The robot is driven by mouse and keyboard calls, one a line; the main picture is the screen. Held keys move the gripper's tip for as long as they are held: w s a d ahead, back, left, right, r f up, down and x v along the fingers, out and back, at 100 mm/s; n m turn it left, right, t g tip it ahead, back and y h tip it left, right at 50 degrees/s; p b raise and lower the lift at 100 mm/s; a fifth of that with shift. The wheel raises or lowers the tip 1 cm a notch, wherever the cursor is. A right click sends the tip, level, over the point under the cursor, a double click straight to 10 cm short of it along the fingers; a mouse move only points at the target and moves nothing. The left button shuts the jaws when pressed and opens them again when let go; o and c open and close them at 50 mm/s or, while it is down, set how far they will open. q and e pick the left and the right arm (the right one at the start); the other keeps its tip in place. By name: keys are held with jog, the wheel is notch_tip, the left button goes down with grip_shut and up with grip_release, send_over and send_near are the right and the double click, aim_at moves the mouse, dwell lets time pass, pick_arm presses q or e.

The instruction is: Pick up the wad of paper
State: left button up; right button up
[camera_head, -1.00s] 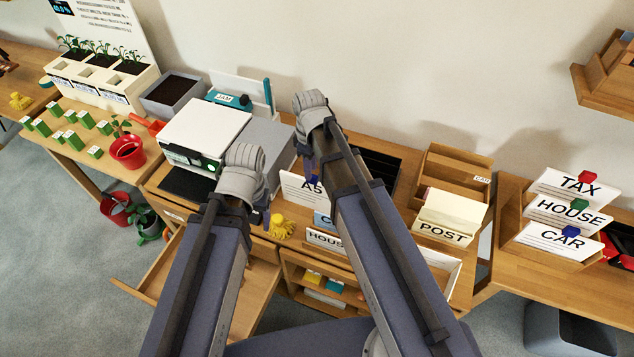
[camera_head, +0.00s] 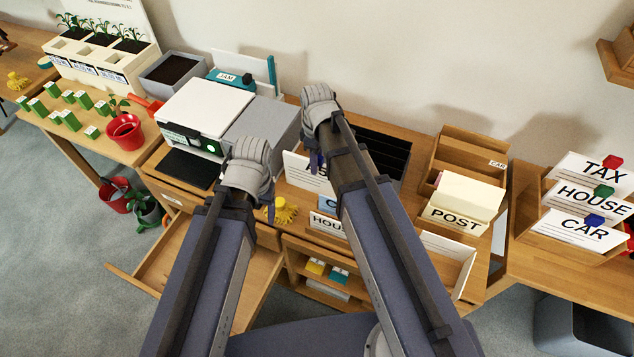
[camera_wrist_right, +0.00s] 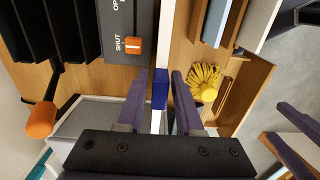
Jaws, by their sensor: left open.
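I cannot make out a wad of paper in either view. My right gripper (camera_wrist_right: 162,95) is open in the right wrist view. A blue tab (camera_wrist_right: 160,89) on a white card edge (camera_wrist_right: 158,120) shows between its fingers, with gaps on both sides. In the head view the right gripper's fingers are mostly hidden behind its own wrist. My left gripper (camera_head: 270,203) is open, low in front of the white printer (camera_head: 206,104); it also shows at the right edge of the right wrist view (camera_wrist_right: 298,138).
A yellow tufted thing (camera_head: 284,211) lies on the desk near the left gripper. An open drawer (camera_head: 160,258) juts out at front left. A POST box (camera_head: 455,215) and black slots (camera_head: 385,150) stand right and behind. A lever with an orange end (camera_wrist_right: 40,120) is nearby.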

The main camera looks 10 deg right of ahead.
aim_at(317, 175)
notch_tip(317, 175, down, 5)
jog(key=b, duration=0.5)
jog(key=shift+f, duration=0.15)
grip_shut()
dwell(1.3)
